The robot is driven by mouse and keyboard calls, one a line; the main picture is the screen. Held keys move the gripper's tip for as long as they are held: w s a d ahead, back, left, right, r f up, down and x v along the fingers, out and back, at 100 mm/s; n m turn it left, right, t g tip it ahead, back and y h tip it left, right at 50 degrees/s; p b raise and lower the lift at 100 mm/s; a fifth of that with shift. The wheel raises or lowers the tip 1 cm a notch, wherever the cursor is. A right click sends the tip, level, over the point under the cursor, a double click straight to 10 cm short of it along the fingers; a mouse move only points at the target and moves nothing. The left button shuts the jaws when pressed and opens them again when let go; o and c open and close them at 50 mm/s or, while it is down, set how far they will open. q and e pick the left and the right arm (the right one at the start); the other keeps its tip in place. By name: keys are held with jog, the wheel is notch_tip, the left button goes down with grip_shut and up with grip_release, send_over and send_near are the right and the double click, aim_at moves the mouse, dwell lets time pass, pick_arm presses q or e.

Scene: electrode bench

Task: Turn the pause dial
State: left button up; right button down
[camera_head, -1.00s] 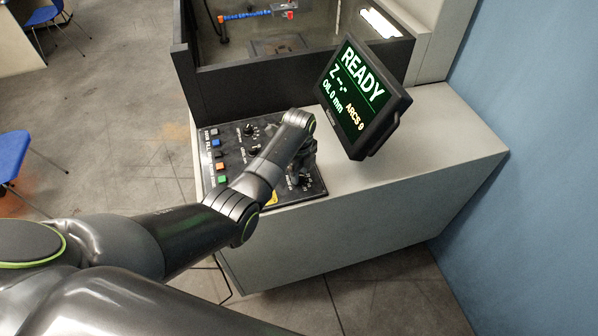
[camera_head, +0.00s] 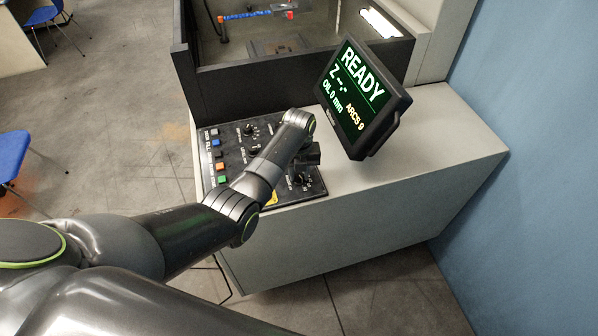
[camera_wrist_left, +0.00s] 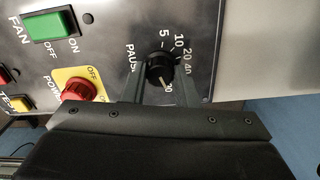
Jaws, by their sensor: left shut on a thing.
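The pause dial (camera_wrist_left: 160,72) is a round black knob on the dark control panel, in the left wrist view. Printed numbers 5, 10, 20 and 40 arc around its upper and right side. Its pale mark points down toward a partly covered number ending in 00. My left gripper (camera_wrist_left: 156,78) is shut on the dial, with one finger on each side of it. In the head view the left gripper (camera_head: 303,174) is over the right part of the control panel (camera_head: 228,143), and its wrist hides some of the panel. My right gripper is not in view.
A red power knob on a yellow plate (camera_wrist_left: 78,90) and a green fan switch (camera_wrist_left: 50,26) sit left of the dial. A tilted monitor (camera_head: 362,98) reading READY stands close to the right of the wrist. The grey bench top (camera_head: 440,150) beyond is clear.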

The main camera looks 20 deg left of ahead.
pick_arm(q)
jog(key=shift+w+r+m, duration=0.1)
jog(key=shift+m, duration=0.4)
jog(key=o, duration=1)
